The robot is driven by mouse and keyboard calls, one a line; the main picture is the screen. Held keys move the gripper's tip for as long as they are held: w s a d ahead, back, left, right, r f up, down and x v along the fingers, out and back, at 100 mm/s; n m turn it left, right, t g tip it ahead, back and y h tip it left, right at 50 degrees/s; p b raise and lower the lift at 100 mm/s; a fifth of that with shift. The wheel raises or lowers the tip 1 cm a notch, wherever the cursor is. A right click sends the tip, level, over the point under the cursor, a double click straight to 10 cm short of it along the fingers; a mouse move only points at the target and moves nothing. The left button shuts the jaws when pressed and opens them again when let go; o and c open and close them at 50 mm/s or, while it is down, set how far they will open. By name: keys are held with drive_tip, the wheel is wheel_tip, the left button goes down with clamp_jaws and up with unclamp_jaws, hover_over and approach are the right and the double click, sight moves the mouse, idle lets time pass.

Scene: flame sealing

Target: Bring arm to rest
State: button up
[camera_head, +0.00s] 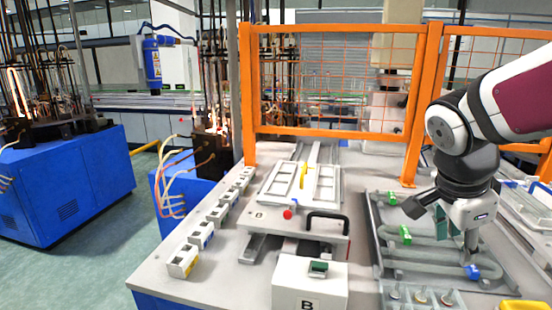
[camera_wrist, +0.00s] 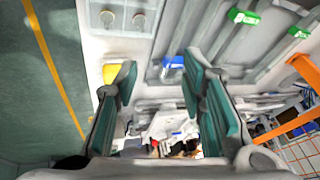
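My gripper (camera_head: 446,226) hangs from my arm at the right of the head view, fingers pointing down and to the left. It is above a grey tray (camera_head: 374,232) that holds thick grey tubes with green clips (camera_head: 405,233) and a blue clip (camera_head: 472,272). In the wrist view my gripper (camera_wrist: 158,80) has its two teal-padded fingers well apart, with nothing between them. Whether the fingers touch anything below cannot be told.
A sliding fixture (camera_head: 300,225) with a red knob and black handle is in the middle. A white box marked B (camera_head: 310,285) is in front. Several small white blocks (camera_head: 183,261) line the left edge.

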drive_tip(key=s+a+r+n+t+y+p, duration=0.2)
drive_tip(key=s+a+n+y, duration=0.2)
drive_tip(key=s+a+n, duration=0.9)
drive_tip(key=shift+s+n, duration=0.8)
drive_tip(key=shift+n, duration=2.1)
drive_tip(key=shift+d, duration=0.1)
